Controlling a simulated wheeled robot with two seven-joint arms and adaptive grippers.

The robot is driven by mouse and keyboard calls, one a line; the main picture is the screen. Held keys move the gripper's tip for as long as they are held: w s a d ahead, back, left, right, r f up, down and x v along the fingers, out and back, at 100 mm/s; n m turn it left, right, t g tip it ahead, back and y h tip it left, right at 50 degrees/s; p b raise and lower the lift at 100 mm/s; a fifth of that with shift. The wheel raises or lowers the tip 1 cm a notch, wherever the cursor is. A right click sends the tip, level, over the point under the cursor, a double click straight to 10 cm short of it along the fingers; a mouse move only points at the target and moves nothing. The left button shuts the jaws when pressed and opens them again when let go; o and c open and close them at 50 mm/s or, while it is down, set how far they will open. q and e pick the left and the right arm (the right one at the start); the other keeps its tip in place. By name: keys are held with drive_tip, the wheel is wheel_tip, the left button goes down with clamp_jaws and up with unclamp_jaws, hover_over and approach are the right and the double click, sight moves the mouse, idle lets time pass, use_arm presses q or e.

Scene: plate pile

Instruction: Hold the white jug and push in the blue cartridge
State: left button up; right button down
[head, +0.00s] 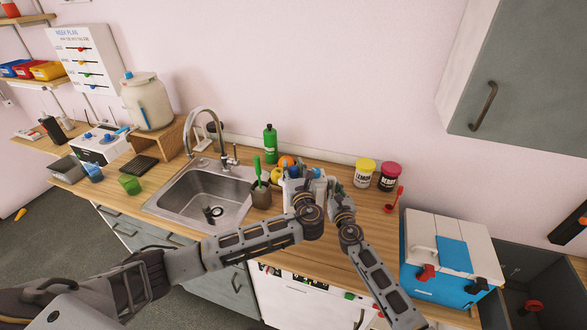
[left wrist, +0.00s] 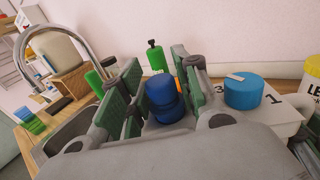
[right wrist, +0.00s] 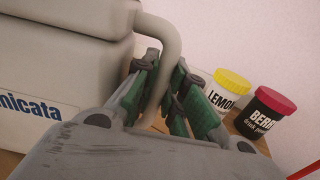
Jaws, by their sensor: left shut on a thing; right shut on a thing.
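The white jug (right wrist: 50,65) fills the left of the right wrist view, with partly visible blue lettering on its side. My right gripper (right wrist: 162,85) is shut on the jug's pale handle (right wrist: 158,35); it also shows in the head view (head: 339,192). The dark blue cartridge (left wrist: 163,100) stands between the green pads of my left gripper (left wrist: 158,80), which is shut on it above the jug's top. My left gripper also shows in the head view (head: 300,183). A lighter blue round cap (left wrist: 246,91) sits beside it on the white top marked 3 and 1. The cartridge's lower end is hidden.
A sink with a tap (head: 208,192) lies left of the jug. A green bottle (head: 270,142) stands behind it. A yellow-lidded jar (head: 364,174) and a red-lidded jar (head: 388,177) stand to the right. A blue and white box (head: 440,272) stands at the right.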

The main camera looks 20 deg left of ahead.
use_arm(q)
drive_tip(key=shift+f, duration=0.45)
use_arm(e)
drive_tip(key=shift+r, duration=0.1)
use_arm(q)
drive_tip(key=o, duration=1.1)
drive_tip(key=shift+v, duration=6)
use_arm(e)
drive_tip(key=c, duration=1.4)
unclamp_jaws()
drive_tip(key=shift+s+d, duration=0.1)
drive_tip(key=shift+s, duration=0.05)
